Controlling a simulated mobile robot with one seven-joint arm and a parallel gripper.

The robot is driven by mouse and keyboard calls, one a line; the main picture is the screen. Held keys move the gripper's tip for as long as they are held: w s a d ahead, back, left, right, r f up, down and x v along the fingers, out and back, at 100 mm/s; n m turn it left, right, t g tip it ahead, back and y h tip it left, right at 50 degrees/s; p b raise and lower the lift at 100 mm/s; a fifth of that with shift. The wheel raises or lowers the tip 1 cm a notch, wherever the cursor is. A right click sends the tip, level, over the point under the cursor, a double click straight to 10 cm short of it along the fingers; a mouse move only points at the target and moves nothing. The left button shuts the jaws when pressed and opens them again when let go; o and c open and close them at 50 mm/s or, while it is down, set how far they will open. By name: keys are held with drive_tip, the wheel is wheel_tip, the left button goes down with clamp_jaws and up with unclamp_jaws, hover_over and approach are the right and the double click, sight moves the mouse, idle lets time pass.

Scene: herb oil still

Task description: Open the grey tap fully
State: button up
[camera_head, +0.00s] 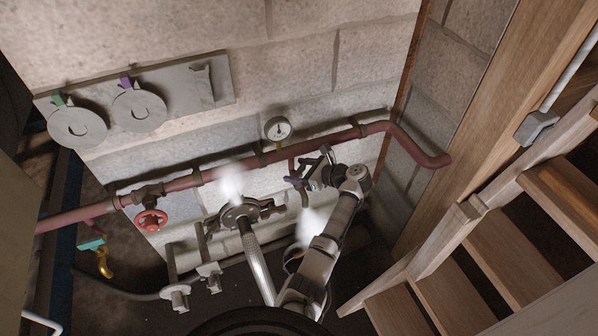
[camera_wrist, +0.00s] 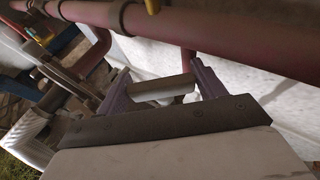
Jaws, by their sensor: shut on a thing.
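The grey tap (camera_head: 298,181) hangs on a short branch below the red pipe, right of centre in the head view. My gripper (camera_head: 314,171) is at the tap, reaching it from the right. In the wrist view a grey bar (camera_wrist: 162,88), which looks like the tap's handle, lies between the two purple-grey fingers of my gripper (camera_wrist: 163,90). The fingers are shut on it. My wrist and fingers hide part of the tap in the head view, so its exact turn is hard to tell.
The red pipe (camera_head: 330,139) runs along the block wall with a gauge (camera_head: 278,129) and a red handwheel (camera_head: 151,221). White vapour (camera_head: 232,182) shows nearby. Wooden stairs (camera_head: 510,267) stand at the right.

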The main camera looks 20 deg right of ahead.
drive_tip(key=shift+n+g+y, duration=0.6)
drive_tip(key=shift+n, duration=0.1)
drive_tip(key=shift+n+g+b, duration=0.3)
drive_tip(key=o, duration=1)
drive_tip(key=shift+a, duration=0.1)
drive_tip(key=shift+c, duration=0.2)
